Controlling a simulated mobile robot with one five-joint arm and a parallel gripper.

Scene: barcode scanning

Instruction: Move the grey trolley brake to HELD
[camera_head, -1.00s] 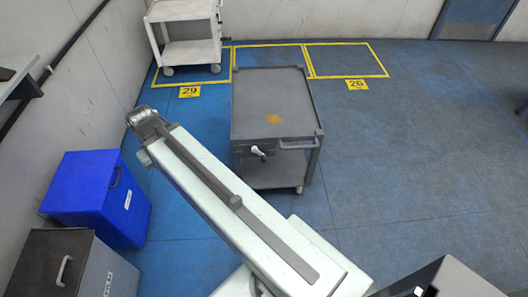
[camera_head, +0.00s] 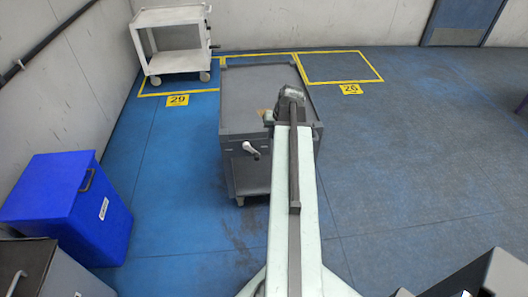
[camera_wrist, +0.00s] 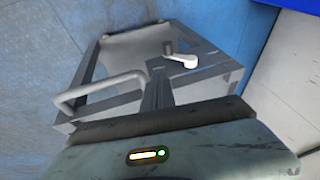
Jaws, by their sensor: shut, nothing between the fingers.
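The grey trolley (camera_head: 240,110) stands in the middle of the head view. Its brake is a small white lever (camera_head: 250,149) with a dark pivot on the front panel, left of my arm. The lever also shows in the wrist view (camera_wrist: 183,60), where it points sideways to the right. I cannot read any HELD marking. My gripper (camera_wrist: 157,72) shows in the wrist view as dark, shut fingers, empty, appearing left of and below the lever. In the head view my arm hides the fingers and the trolley's right front, including its handle. The handle shows in the wrist view (camera_wrist: 98,90).
A white trolley (camera_head: 170,18) stands at the back left by the yellow floor bay marked 29. A blue bin (camera_head: 70,205) and a grey box (camera_head: 50,270) stand at the left. The blue floor to the right is clear.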

